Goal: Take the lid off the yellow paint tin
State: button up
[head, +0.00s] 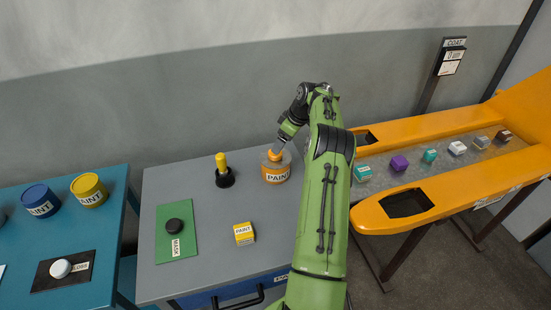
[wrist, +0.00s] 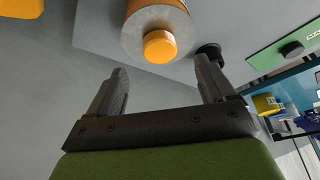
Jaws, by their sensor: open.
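A yellow paint tin (head: 89,190) stands upright at the back right of the blue table on the left. It also shows small at the right of the wrist view (wrist: 265,104). Its lid is too small to make out. In the wrist view my gripper (wrist: 161,64) is open and empty. The orange tin's grey lid (wrist: 135,32) and round orange knob (wrist: 160,46) lie ahead of the fingertips, roughly between them.
A black holder with a yellow handle (head: 222,170), a green mat (head: 178,245) with a black knob and a small yellow paint box (head: 244,234) are on the grey table. A blue tin (head: 40,201) stands beside the yellow one. An orange-edged conveyor (head: 440,125) is at right.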

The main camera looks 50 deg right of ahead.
jog(key=x, duration=0.6)
jog(key=shift+w+f, duration=0.2)
jog(key=shift+w, duration=0.05)
jog(key=shift+s, duration=0.1)
jog(key=shift+c, duration=0.3)
